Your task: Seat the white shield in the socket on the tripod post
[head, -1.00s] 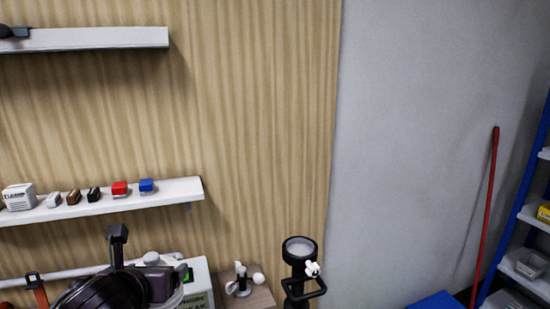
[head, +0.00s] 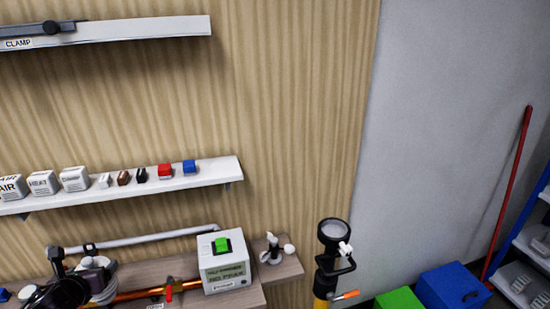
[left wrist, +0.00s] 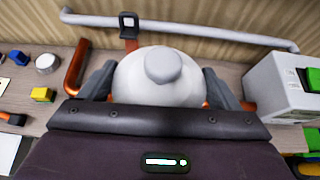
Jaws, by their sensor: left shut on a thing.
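The white shield (left wrist: 160,80) is a round dome with a knob on top. In the left wrist view it sits between the two dark fingers of my left gripper (left wrist: 160,92), which is shut on it. In the head view my left gripper (head: 90,275) is at the lower left, above the bench, with the white shield (head: 104,287) partly hidden by it. The post (head: 322,287) stands at the lower right, beyond the bench end. Its top is a black round cup, the socket (head: 333,231), with a light inside and a white knob at its side. My right gripper is out of view.
A white box with a green button (head: 224,265) stands on the bench between my left gripper and the post. A small stand with white knobs (head: 272,251) is beside it. A copper pipe with a red handle (head: 168,290) runs along the bench. A shelf (head: 130,192) hangs above.

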